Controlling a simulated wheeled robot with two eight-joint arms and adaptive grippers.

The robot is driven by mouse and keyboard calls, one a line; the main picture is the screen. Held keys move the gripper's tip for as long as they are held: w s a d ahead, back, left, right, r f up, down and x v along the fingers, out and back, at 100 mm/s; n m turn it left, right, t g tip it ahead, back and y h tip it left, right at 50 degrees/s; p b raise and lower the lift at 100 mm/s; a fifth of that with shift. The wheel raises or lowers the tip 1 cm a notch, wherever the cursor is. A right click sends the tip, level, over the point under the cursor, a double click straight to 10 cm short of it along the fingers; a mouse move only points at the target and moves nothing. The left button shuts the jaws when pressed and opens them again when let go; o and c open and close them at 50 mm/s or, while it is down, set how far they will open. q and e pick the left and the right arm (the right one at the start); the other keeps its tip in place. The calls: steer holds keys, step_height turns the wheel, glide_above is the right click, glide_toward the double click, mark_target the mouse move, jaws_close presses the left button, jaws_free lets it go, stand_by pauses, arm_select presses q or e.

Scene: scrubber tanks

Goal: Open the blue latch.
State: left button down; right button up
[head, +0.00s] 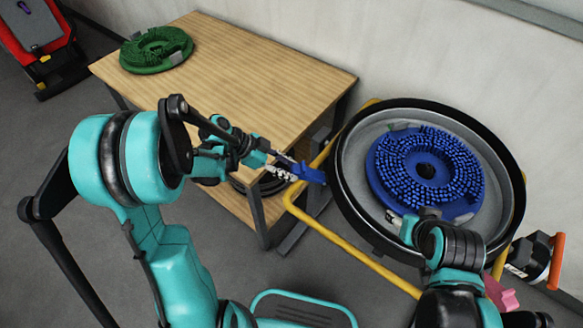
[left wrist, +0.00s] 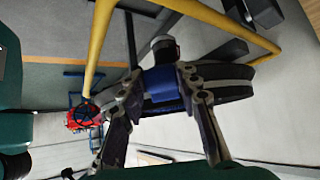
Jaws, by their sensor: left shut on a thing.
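The blue latch (head: 308,173) sticks out at the left side of the round black-rimmed tank (head: 345,190). My left gripper (head: 284,170) is shut on the latch. In the left wrist view the blue latch (left wrist: 160,84) shows between the two fingers of the left gripper (left wrist: 158,100), with the dark rim behind it. My right gripper (head: 412,226) is over the near edge of the tank, close to the blue brush; its fingers are too small and partly hidden to tell their state.
A blue round brush (head: 385,170) lies in the tank. A yellow tube frame (head: 350,254) runs around the tank. A wooden table (head: 240,75) with a green brush (head: 150,57) stands at the left, near my left arm. A red machine (head: 58,70) stands far left.

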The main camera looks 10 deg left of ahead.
arm_select(q)
steer(key=shift+s+a+f, duration=0.15)
steer(key=shift+a+f, duration=0.05)
steer(key=shift+f, duration=0.3)
steer(key=c, duration=1.1)
jaws_free()
steer(key=shift+a, duration=0.1)
steer(key=shift+r, duration=0.1)
steer(key=v, duration=1.2)
steer(key=s+d+r+n+t+y, duration=0.1)
steer(key=s+d+n+t+y, duration=0.3)
steer(key=s+n+y, duration=0.4)
steer(key=s+n, duration=0.3)
steer(key=n, duration=0.3)
steer(key=shift+d+n+t+y, duration=0.3)
steer(key=shift+d+n+y, duration=0.1)
